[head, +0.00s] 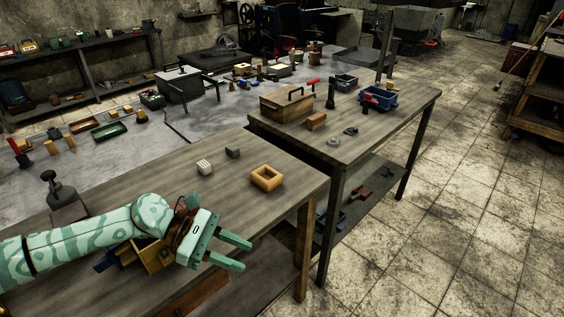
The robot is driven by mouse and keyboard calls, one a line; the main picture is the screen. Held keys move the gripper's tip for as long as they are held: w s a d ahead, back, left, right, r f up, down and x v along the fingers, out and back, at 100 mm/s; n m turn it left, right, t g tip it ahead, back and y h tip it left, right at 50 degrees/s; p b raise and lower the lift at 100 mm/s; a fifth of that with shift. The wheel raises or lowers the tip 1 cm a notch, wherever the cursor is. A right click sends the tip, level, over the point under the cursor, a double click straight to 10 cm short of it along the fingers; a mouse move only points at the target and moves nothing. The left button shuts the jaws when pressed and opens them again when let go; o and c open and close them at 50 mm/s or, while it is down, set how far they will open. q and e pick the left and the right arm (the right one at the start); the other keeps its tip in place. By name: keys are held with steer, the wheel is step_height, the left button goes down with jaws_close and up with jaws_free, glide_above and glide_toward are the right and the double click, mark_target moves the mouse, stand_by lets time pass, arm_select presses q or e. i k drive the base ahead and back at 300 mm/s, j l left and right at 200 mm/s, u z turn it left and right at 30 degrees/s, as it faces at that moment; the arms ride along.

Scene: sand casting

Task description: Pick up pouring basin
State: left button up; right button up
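The likely pouring basin (267,178) is a small orange-yellow square block with a hollow in its top. It sits upright near the right end of the nearest wooden table (225,205). My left gripper (244,254) is at the table's front edge, below and to the left of the basin in the head view. Its two pale green fingers are spread apart, point right, and hold nothing. It is clear of the basin. My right gripper is not in view.
A pale perforated block (204,167) and a dark grey block (232,152) lie left of the basin. A wooden box (157,257) is partly hidden by my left arm. A second table (375,125) with a handled wooden box (287,104) stands behind. Tiled floor at right is clear.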

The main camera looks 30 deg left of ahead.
mark_target(266, 178)
steer(key=i+l+u, duration=0.15)
steer(key=i, duration=0.3)
steer(key=i+u, duration=0.1)
steer(key=i, duration=0.35)
steer(key=i+l+u, duration=0.15)
steer(key=i, duration=0.25)
steer(key=i+l+u, duration=0.1)
steer(key=i+l, duration=0.2)
steer(key=i, duration=0.15)
steer(key=u, duration=1.35)
